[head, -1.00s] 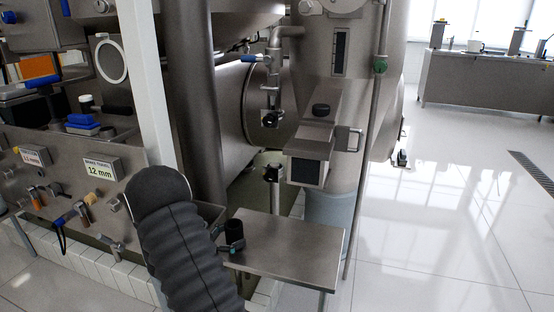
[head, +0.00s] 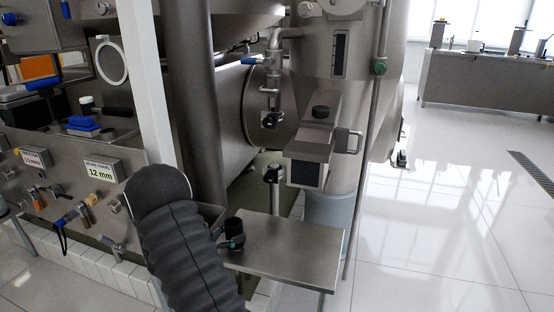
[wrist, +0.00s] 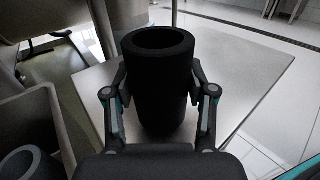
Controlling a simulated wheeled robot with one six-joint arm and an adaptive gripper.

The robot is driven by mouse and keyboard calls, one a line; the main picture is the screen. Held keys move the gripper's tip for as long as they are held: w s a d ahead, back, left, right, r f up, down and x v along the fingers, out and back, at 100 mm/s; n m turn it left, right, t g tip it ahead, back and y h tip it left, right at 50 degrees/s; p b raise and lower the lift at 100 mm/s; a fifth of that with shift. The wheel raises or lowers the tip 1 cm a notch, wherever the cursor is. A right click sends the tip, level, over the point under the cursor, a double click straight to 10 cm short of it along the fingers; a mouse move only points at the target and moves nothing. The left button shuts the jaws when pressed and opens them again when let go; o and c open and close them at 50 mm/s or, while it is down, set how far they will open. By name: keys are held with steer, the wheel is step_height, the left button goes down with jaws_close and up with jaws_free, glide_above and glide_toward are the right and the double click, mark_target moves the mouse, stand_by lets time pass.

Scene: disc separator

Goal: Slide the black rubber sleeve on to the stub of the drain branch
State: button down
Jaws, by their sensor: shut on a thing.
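The black rubber sleeve (wrist: 160,85) is an upright hollow cylinder with its open end facing up in the wrist view. My gripper (wrist: 160,95) is shut on it, with one finger on each side. In the head view the sleeve (head: 233,226) is small and dark, at the left end of the steel table, with my gripper (head: 236,242) beside it, partly hidden by my arm. A branch pipe (head: 273,75) with a blue lever hangs behind the table; its lower end looks dark. Below it, apart from it, stands a short post (head: 273,178). I cannot tell whether the sleeve touches the table.
The steel table (head: 290,258) is otherwise bare. An open bin (wrist: 35,115) with a grey ring (wrist: 20,165) is at left in the wrist view. A steel box (head: 308,160) and a thin vertical pipe (head: 362,150) stand behind the table.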

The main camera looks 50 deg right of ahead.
mark_target(233, 222)
steer(key=shift+r+p, duration=1.6)
steer(key=shift+r, duration=0.85)
